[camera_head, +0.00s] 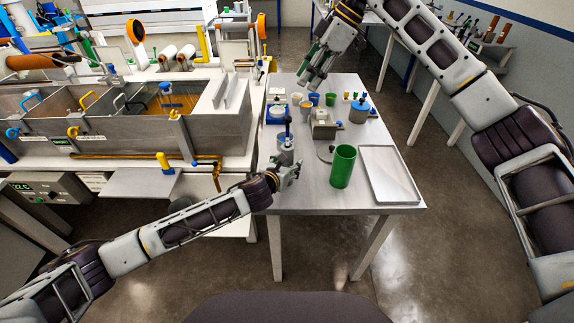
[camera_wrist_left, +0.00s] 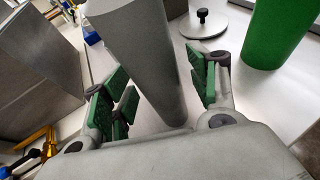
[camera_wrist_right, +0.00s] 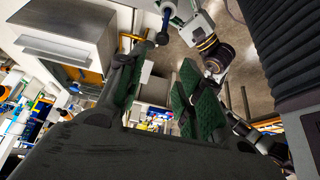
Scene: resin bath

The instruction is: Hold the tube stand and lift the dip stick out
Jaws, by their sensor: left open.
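The tube stand (camera_head: 287,156) is a grey cylinder at the left front of the table. The dip stick (camera_head: 288,130), with a blue and dark upper part, stands upright in it. My left gripper (camera_head: 291,168) is open in front of the tube stand. In the left wrist view the grey tube (camera_wrist_left: 145,50) rises between the green finger pads, with a visible gap on the right side; contact on the left is unclear. My right gripper (camera_head: 311,78) is open and empty, above the table's back, higher than the dip stick. In the right wrist view a blue handle (camera_wrist_right: 167,14) shows at the top.
A green cylinder (camera_head: 342,168) and a metal tray (camera_head: 390,174) stand right of the tube stand. A flat lid with a black knob (camera_wrist_left: 204,20) lies behind it. Cups and a blue-lidded jar (camera_head: 359,110) fill the back. Metal baths (camera_head: 215,128) stand at left.

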